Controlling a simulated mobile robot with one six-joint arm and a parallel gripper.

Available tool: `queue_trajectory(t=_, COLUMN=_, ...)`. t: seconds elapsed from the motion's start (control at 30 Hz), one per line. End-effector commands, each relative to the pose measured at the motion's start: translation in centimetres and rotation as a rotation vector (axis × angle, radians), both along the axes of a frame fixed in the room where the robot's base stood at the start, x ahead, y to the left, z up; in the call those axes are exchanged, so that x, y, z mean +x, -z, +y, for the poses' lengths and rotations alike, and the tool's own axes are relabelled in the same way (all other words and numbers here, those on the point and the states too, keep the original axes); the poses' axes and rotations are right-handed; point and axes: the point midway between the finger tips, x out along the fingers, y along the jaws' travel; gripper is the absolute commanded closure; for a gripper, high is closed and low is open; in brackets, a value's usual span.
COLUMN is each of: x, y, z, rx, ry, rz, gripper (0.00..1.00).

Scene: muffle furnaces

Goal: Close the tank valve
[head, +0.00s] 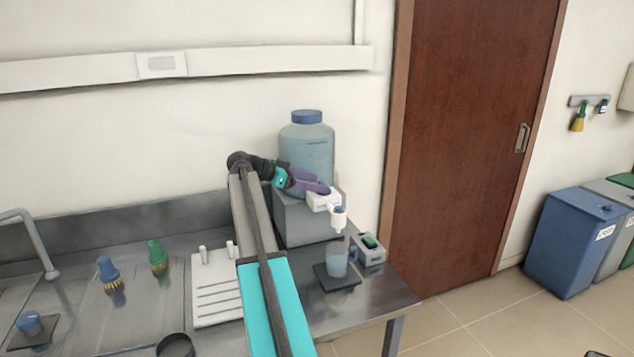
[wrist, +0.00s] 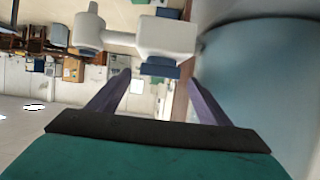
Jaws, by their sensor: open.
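The tank (head: 306,145) is a large translucent bluish bottle with a blue cap, standing on a grey box. Its white valve (head: 322,200) is at the lower right, with a white spout (head: 339,220) pointing down. My gripper (head: 325,188), with purple fingers, is at the valve, in front of the tank's lower part. In the wrist view, the open fingers (wrist: 157,78) point at the white valve body (wrist: 165,38). A blue valve part (wrist: 160,68) lies between the fingertips; I cannot tell whether they touch it. The tank wall (wrist: 265,75) fills the right side there.
A cup (head: 337,262) with bluish liquid stands on a dark pad (head: 340,280) below the spout. A small device (head: 368,248) is just right of it. A white rack (head: 215,290), brushes and a sink lie left on the steel bench. The wall is close behind.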

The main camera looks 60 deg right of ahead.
Motion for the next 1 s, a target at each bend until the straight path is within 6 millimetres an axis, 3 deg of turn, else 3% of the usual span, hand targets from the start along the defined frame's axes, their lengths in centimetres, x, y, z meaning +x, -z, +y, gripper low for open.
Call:
queue_trajectory(t=0.2, x=-0.91, y=0.52, z=-1.21, rx=-0.001, ry=0.0, rz=-0.001, gripper=0.28)
queue_trajectory(t=0.53, x=-0.97, y=0.69, z=-1.35, rx=-0.001, ry=-0.001, rz=-0.001, gripper=0.28)
queue_trajectory(t=0.57, x=-0.97, y=0.69, z=-1.34, rx=-0.001, ry=-0.001, rz=-0.001, gripper=0.3)
queue_trajectory(t=0.8, x=-0.91, y=0.68, z=-1.32, rx=0.0, ry=-0.002, rz=-0.001, gripper=0.69)
queue_trajectory(t=0.83, x=-1.02, y=0.71, z=-0.41, rx=-0.001, ry=-0.004, rz=-0.001, gripper=0.69)
queue_trajectory(t=1.0, x=-0.87, y=0.73, z=-1.11, rx=0.001, ry=-0.006, rz=-0.001, gripper=0.69)
